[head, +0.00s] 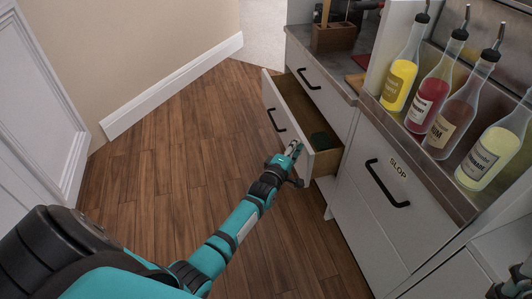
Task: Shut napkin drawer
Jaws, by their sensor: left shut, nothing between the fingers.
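The open drawer (287,119) is pulled out from the white bar cabinet on the right in the head view. It has a white front with a black handle (276,121) and a brown inside with a dark green item (320,141) in it. My left gripper (294,149) is shut and empty at the near end of the drawer front. I cannot tell whether it touches the front. My left arm reaches to it from the lower left. A small dark part at the lower right edge may be my right gripper, but its fingers are not clear.
A panel labelled SLOP (385,190) with a black handle is nearer. Several syrup bottles (433,87) stand in a rail above it. Wooden floor (175,150) is clear on the left.

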